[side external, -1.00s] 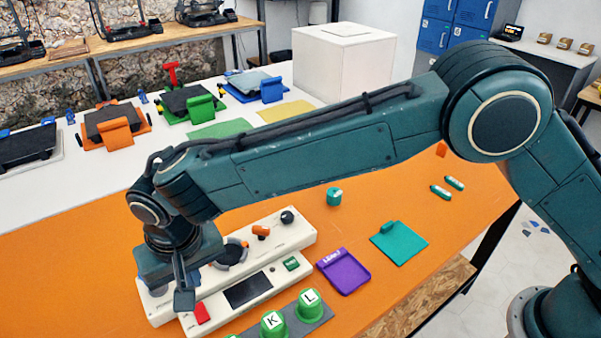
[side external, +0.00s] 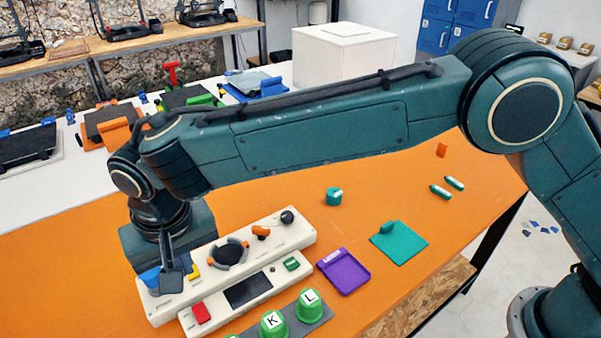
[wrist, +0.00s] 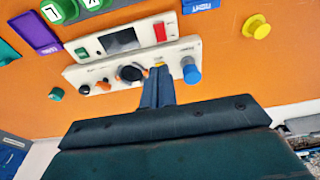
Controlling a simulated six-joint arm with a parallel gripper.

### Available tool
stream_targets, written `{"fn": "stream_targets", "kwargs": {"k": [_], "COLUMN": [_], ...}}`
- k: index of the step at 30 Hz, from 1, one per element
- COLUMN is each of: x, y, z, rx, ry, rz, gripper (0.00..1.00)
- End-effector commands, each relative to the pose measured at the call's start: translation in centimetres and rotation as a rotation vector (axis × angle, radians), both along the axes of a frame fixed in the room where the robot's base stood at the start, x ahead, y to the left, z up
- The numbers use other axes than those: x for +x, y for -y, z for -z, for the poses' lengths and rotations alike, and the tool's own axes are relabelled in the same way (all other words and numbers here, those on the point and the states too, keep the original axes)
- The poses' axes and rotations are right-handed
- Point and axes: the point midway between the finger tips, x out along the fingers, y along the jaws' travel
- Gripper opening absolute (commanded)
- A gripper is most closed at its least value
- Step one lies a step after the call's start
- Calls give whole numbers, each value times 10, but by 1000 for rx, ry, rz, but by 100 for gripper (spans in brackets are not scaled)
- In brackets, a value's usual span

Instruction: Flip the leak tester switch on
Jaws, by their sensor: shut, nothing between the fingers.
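Two long cream control panels lie side by side; I cannot read which is the leak tester. The back panel (side external: 293,228) carries a black round knob (side external: 229,254), an orange lever (side external: 261,232), a black ball knob (side external: 287,217), a yellow part (side external: 193,271) and a blue button (side external: 149,278). The front panel (side external: 217,311) has a dark screen (side external: 248,290), a red switch (side external: 201,312) and a green part (side external: 292,264). My gripper (side external: 172,284) is shut and empty over the back panel's left end. In the wrist view its fingertips (wrist: 159,70) overlap the yellow part (wrist: 159,64); contact is unclear.
Green lettered caps (side external: 309,305) stand in front of the panels. A purple tray (side external: 344,271) and a teal pad (side external: 399,243) lie to the right, with a teal cap (side external: 334,197) behind them. A yellow knob (wrist: 257,27) stands apart in the wrist view.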

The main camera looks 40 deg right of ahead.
Motion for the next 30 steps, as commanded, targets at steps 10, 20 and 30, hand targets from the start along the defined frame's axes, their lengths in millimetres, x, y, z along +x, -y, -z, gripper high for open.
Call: {"fn": "stream_targets", "kwargs": {"k": [10,20,30], "x": [6,7,13], "y": [-3,-3,-2], "z": [0,6,42], "rx": [0,-1,-3], "ry": [0,-1,-2], "rz": [1,1,2], "gripper": [0,0,0]}}
